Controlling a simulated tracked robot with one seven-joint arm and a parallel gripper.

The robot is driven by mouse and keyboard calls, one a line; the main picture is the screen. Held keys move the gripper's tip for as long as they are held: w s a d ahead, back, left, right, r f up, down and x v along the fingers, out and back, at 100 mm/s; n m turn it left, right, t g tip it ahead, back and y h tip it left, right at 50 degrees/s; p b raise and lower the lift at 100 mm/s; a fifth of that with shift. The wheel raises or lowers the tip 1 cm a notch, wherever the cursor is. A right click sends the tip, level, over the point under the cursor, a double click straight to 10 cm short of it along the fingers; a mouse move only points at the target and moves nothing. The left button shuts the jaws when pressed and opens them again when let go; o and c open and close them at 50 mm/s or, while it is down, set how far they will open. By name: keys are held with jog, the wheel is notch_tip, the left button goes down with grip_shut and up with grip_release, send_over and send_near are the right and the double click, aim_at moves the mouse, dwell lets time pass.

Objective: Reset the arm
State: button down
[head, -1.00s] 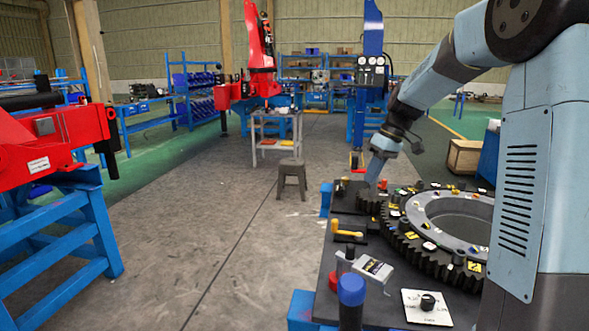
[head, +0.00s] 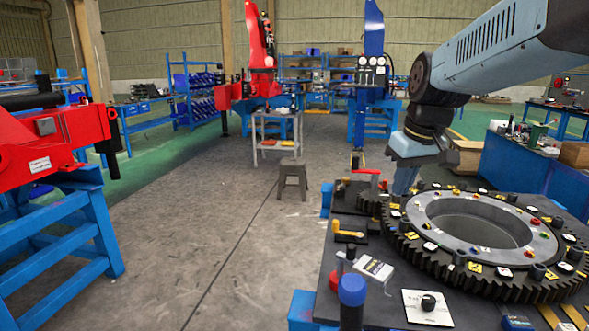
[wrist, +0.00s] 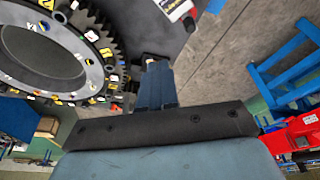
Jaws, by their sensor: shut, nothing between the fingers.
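My arm reaches in from the upper right of the head view, its wrist bent downward. My gripper (head: 403,186) hangs near the far left rim of the large dark gear ring (head: 412,246); whether it touches anything there I cannot tell. In the wrist view my gripper (wrist: 156,85) shows as blue-grey fingers closed together, with nothing between them. The gear ring also shows at the upper left of the wrist view (wrist: 98,35).
The dark table (head: 320,300) also bears a yellow-handled part (head: 347,232), a blue-capped bottle (head: 352,290) and a white card with a black knob (head: 428,308). A stool (head: 293,178) stands on open floor. A red machine on a blue stand (head: 75,225) is at left.

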jog(key=s+d+f+m+t+h, duration=0.1)
jog(key=s+d+f+m+t, duration=0.1)
jog(key=s, duration=1)
jog(key=shift+s+f+m+t, duration=0.3)
jog(key=shift+s+m, duration=0.1)
jog(key=shift+m, duration=0.3)
